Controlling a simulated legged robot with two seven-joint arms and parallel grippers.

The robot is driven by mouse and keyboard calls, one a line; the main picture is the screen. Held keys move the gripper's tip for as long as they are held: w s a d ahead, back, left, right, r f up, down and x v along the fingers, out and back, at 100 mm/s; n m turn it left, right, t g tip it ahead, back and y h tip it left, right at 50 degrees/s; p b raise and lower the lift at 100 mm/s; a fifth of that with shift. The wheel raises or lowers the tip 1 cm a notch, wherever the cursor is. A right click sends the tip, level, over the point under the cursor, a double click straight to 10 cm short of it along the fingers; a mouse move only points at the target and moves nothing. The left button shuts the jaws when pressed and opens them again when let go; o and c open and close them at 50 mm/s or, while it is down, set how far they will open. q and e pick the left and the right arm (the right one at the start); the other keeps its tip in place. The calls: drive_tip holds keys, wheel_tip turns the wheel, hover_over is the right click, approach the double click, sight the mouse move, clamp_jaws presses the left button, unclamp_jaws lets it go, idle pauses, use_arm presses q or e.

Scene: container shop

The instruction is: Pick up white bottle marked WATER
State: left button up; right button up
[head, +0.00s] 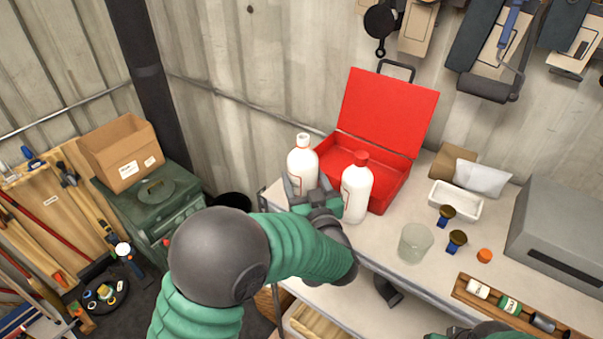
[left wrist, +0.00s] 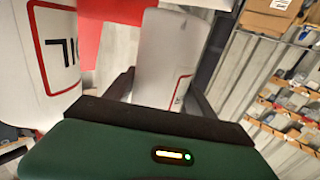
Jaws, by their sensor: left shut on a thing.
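A white bottle with a white cap (head: 301,160) stands at the left end of the workbench. My left gripper (head: 309,192) is shut on it; the wrist view shows this white bottle (left wrist: 165,60) between the two dark fingers. Only a red label edge shows on it, so its word cannot be read. A second white bottle with a red cap (head: 357,190) stands just right of it. In the wrist view this other bottle (left wrist: 55,60) fills the left side, with a red-framed label whose visible letters look like the end of OIL.
An open red case (head: 388,112) stands behind the bottles. A clear glass (head: 415,243), a white tray (head: 455,201) and a grey metal box (head: 560,235) are further right on the bench (head: 385,240). A cardboard box (head: 120,150) sits on a green cabinet at left.

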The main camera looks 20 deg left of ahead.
use_arm(q)
drive_tip(key=s+a+r+b+v, duration=0.1)
drive_tip(key=b+v, duration=0.1)
drive_tip(key=v, duration=0.8)
drive_tip(key=shift+a, duration=0.1)
idle(2.6)
